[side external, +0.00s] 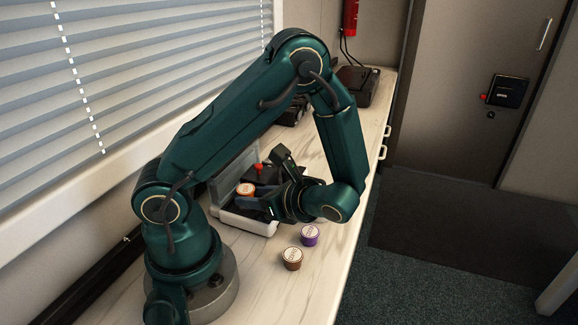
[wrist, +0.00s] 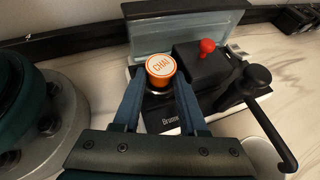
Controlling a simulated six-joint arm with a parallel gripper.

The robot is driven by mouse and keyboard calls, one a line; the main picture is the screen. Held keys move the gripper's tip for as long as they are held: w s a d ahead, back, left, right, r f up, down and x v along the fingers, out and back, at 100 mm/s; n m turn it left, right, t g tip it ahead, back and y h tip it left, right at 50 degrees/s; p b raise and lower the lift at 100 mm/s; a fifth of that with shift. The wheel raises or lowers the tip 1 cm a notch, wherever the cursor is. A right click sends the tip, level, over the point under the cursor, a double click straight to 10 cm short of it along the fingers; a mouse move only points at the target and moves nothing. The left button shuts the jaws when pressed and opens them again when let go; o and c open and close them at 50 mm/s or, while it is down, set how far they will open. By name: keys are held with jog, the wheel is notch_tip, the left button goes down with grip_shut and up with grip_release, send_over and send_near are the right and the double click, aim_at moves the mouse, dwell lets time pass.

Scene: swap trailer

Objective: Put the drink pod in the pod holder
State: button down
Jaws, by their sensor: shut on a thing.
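An orange-topped drink pod (wrist: 161,67) marked CHAI is between the two blue fingers of my gripper (wrist: 160,78), which is shut on it. In the side view the pod (side external: 245,189) is at the tips of my gripper (side external: 248,199), over the near left part of a white and black machine (side external: 245,224). In the wrist view a silvery round edge, apparently the pod holder (wrist: 157,91), shows just below the pod. The pod covers most of it, and I cannot tell whether they touch.
The machine's grey lid (wrist: 190,32) stands open behind. A red knob (wrist: 207,46) and black lever (wrist: 270,125) are on the right. Purple (side external: 309,235) and brown (side external: 292,259) pods stand on the counter in front. A black case (side external: 358,86) lies far back.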

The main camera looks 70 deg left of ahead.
jog(key=shift+s+d+f, duration=0.1)
jog(key=shift+f, duration=0.8)
jog(key=shift+c, duration=2.2)
grip_release()
jog(key=shift+r, duration=0.7)
jog(key=w+d+r+n+t+h, duration=0.1)
jog(key=d+r+n+t+h, duration=0.9)
jog(key=d+n, duration=0.3)
jog(key=shift+w+d+r+n+t+h, duration=0.3)
jog(key=shift+w+d+r+h, duration=0.1)
jog(key=shift+d+r+h, duration=0.35)
jog(key=shift+a+r, duration=0.1)
jog(key=shift+a, duration=0.05)
